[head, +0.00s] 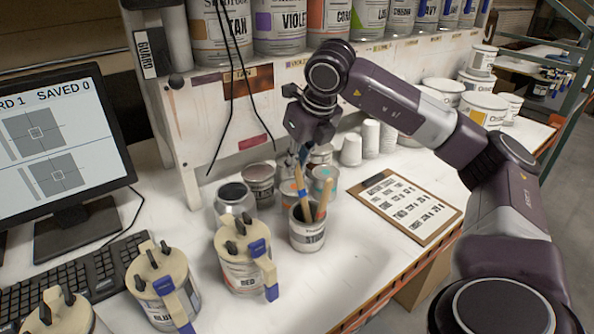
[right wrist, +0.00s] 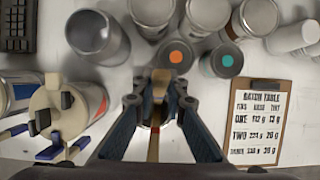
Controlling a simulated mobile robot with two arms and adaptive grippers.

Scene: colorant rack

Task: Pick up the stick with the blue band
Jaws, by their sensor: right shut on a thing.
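A labelled can (head: 307,238) on the white bench holds wooden sticks. One stick (head: 302,195) on the left rises to my right gripper and shows blue near its top. Another stick (head: 322,200) leans to the right in the can. My right gripper (head: 304,158) is above the can, pointing down, shut on a stick. In the right wrist view, a wooden stick (right wrist: 154,148) with a small red mark runs between the fingers. The fingers hide part of the sticks, so I cannot tell which band the held one carries. My left gripper is not in view.
Open paint tins (head: 258,184) stand close behind the can. A lidded pitcher marked RED (head: 240,262) stands to its left. A clipboard (head: 408,208) lies to the right. White cups (head: 351,150) and the rack (head: 215,115) are behind. The bench in front is clear.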

